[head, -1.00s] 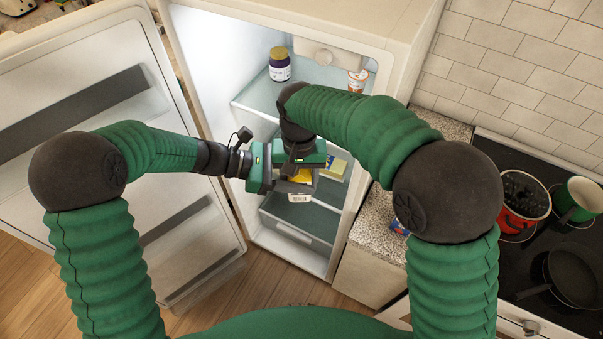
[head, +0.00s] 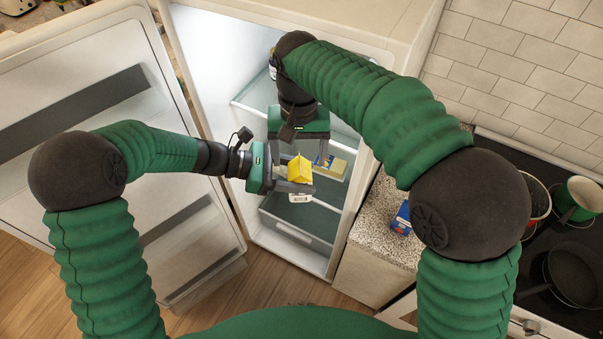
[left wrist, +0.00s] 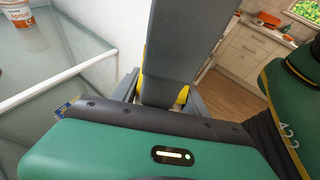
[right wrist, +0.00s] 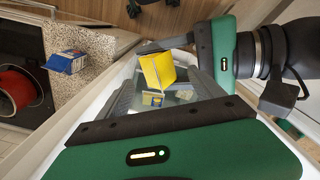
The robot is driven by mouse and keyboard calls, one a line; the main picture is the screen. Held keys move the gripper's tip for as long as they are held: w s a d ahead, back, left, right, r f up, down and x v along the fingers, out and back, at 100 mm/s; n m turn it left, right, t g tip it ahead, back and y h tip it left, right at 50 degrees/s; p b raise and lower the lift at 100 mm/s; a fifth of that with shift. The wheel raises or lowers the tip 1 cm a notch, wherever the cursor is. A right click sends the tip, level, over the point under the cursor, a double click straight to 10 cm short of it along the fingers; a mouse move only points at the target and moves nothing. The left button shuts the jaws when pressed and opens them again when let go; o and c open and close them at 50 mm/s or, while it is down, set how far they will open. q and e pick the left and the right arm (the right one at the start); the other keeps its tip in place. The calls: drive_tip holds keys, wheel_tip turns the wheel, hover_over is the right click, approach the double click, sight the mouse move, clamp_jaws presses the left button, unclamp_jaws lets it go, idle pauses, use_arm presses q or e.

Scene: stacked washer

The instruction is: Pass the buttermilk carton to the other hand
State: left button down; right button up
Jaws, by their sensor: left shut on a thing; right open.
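The buttermilk carton (head: 301,170) has a yellow gabled top and a white lower end. It is in front of the open fridge, and it also shows in the right wrist view (right wrist: 157,70). My left gripper (head: 297,187) is shut on it from the left and holds it in the air. My right gripper (head: 298,152) is open and empty above the carton, pointing down, its fingers apart from it. In the left wrist view only slivers of the yellow carton (left wrist: 182,95) show behind a grey finger.
The open fridge (head: 205,60) has glass shelves, with a pale yellow package (head: 331,167) on one. A blue box (head: 402,217) stands on the speckled counter (head: 376,240) at right. A green pot (head: 577,199) and a pan (head: 573,276) are on the stove. The fridge door (head: 75,85) is open at left.

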drive_tip(key=r, duration=0.3)
drive_tip(key=shift+s+d+r, duration=0.2)
drive_tip(key=shift+s, duration=0.05)
drive_tip(key=s+d+f+t, duration=0.1)
drive_tip(key=s+d+f, duration=0.5)
drive_tip(key=d+f, duration=0.2)
drive_tip(key=s+d+f+t, duration=0.1)
drive_tip(key=s+d+f, duration=0.6)
drive_tip(key=d+f, duration=0.2)
drive_tip(key=shift+s+d+t, duration=0.2)
drive_tip(key=shift+d+t, duration=0.1)
drive_tip(key=shift+d, duration=0.9)
drive_tip(key=shift+f, duration=0.1)
